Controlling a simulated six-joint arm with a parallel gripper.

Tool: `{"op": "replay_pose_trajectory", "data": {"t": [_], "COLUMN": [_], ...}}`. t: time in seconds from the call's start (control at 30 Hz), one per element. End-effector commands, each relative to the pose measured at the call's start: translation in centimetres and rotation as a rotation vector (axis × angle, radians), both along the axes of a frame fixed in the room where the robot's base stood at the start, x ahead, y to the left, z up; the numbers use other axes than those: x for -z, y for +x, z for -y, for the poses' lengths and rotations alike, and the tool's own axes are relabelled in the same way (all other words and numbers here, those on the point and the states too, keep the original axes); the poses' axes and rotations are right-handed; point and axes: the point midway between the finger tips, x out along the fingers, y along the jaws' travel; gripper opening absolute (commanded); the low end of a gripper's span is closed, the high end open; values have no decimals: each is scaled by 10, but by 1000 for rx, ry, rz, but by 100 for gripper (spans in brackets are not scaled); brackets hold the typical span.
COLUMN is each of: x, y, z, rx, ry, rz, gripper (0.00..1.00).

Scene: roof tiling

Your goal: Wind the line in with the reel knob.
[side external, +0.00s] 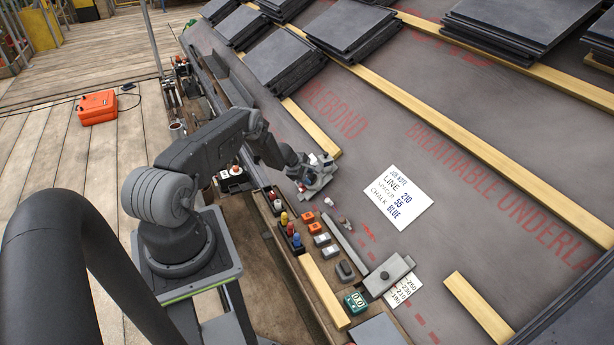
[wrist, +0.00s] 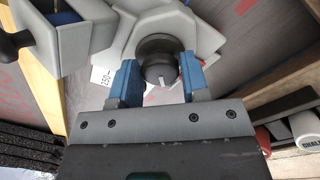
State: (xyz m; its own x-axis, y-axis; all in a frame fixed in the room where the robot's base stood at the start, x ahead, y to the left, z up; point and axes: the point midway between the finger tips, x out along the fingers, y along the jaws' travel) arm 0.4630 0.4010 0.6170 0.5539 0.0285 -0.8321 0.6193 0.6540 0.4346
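The chalk-line reel is a pale grey body (wrist: 120,30) at the top of the wrist view, with a dark round knob (wrist: 158,68) that has a light mark on its face. My gripper (wrist: 160,80) has its two blue fingers on either side of the knob. The gaps are very small, and I cannot tell whether the fingers press on it. In the side view my gripper (side external: 314,178) is down at the reel on the roof underlay and hides much of it. I cannot make out the line itself.
A white note card (side external: 397,198) lies on the underlay to the right. A tool ledge with orange boxes (side external: 314,228) and bottles runs along the eave. Wooden battens (side external: 312,128) and slate stacks (side external: 285,63) lie up the slope. A grey box (wrist: 60,30) with a dark handle is at the wrist view's upper left.

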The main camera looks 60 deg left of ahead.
Motion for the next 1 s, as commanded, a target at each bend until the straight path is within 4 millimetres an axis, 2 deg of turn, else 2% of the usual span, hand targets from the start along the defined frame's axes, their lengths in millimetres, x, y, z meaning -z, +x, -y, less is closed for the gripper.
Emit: {"op": "replay_pose_trajectory", "data": {"t": [0.03,0.27,0.67,1.0], "x": [0,0,0,1], "y": [0,0,0,-1], "z": [0,0,0,0], "rx": [0,0,72,297], "ry": [0,0,50,209], "rz": [0,0,0,-1], "gripper": [37,16,16,16]}}
